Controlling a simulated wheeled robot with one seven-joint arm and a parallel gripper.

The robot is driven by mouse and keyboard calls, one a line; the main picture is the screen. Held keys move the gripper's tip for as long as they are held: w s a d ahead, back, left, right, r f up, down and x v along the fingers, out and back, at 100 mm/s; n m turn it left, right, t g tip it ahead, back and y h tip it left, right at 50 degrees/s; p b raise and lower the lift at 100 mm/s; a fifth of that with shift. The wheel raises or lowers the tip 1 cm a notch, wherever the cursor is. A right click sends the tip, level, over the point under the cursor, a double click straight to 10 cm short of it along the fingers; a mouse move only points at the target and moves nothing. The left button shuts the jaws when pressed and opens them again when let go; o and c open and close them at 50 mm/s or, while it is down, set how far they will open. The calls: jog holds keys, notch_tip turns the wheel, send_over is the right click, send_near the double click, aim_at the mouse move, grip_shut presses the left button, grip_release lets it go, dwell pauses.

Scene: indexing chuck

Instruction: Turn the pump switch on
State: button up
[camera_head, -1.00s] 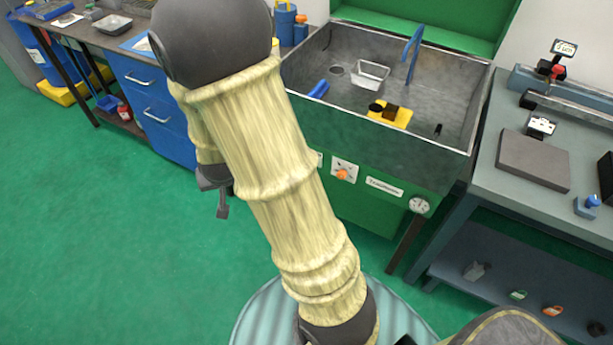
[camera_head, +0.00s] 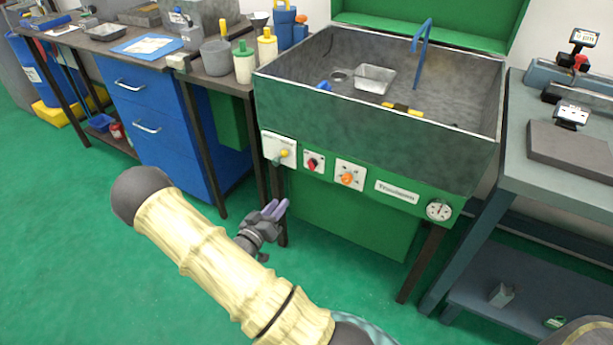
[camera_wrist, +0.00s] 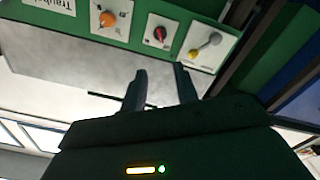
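The green front of the sink unit carries the controls. From left to right in the head view they are a white plate with a grey lever and yellow knob (camera_head: 283,152), a small plate with a red knob (camera_head: 313,163) and a plate with an orange knob (camera_head: 348,178). I cannot read which is the pump switch. In the wrist view the lever (camera_wrist: 206,46), red knob (camera_wrist: 159,34) and orange knob (camera_wrist: 108,19) show upside down along the top. My gripper (camera_head: 276,208) is below and in front of the panel, apart from it. Its fingers (camera_wrist: 161,72) are parted and empty.
A blue drawer bench (camera_head: 150,110) is on the left and a grey workbench (camera_head: 520,150) on the right. Green floor (camera_head: 60,230) is free at the left.

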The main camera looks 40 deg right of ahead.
aim_at(312, 165)
jog(key=shift+w+d, duration=0.1)
jog(key=b+x, duration=0.1)
jog(key=x, duration=1.6)
jog(key=shift+d+b, duration=0.1)
jog(key=shift+b, duration=0.25)
grip_shut()
